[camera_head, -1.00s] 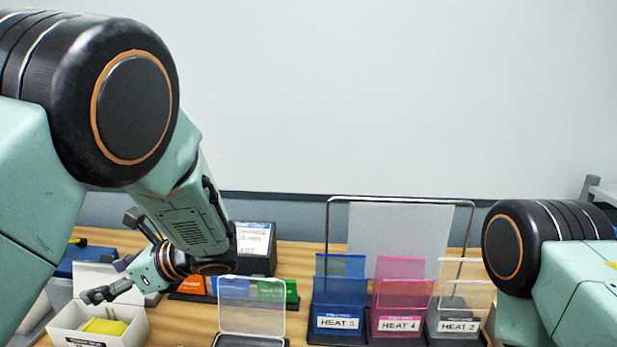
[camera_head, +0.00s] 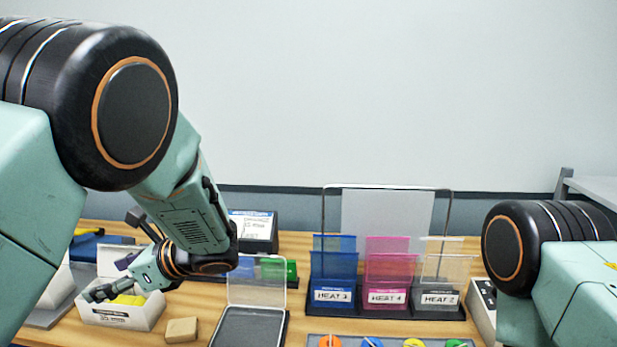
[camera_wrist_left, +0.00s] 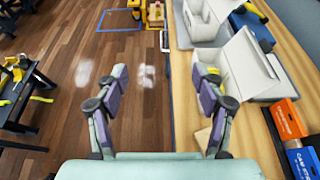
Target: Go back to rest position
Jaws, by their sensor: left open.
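My left gripper (camera_head: 98,292) appears in front of a white open box (camera_head: 140,313) with yellow inside in the head view. In the left wrist view, my left gripper (camera_wrist_left: 161,80) is open, its fingers wide apart with nothing between them. The gap looks onto the wooden floor (camera_wrist_left: 135,110) beside the table edge. The right finger overlaps the white box (camera_wrist_left: 250,68) in that view; I cannot tell the distance between them. My right arm shows at the right of the head view, but its gripper is out of view.
On the wooden table stand a card rack (camera_head: 385,312) with blue, pink and clear pockets, an open clear-lidded case (camera_head: 247,330) and a tan block (camera_head: 181,330). Several coloured discs (camera_head: 414,344) lie at the front. A black stand (camera_wrist_left: 28,95) is on the floor.

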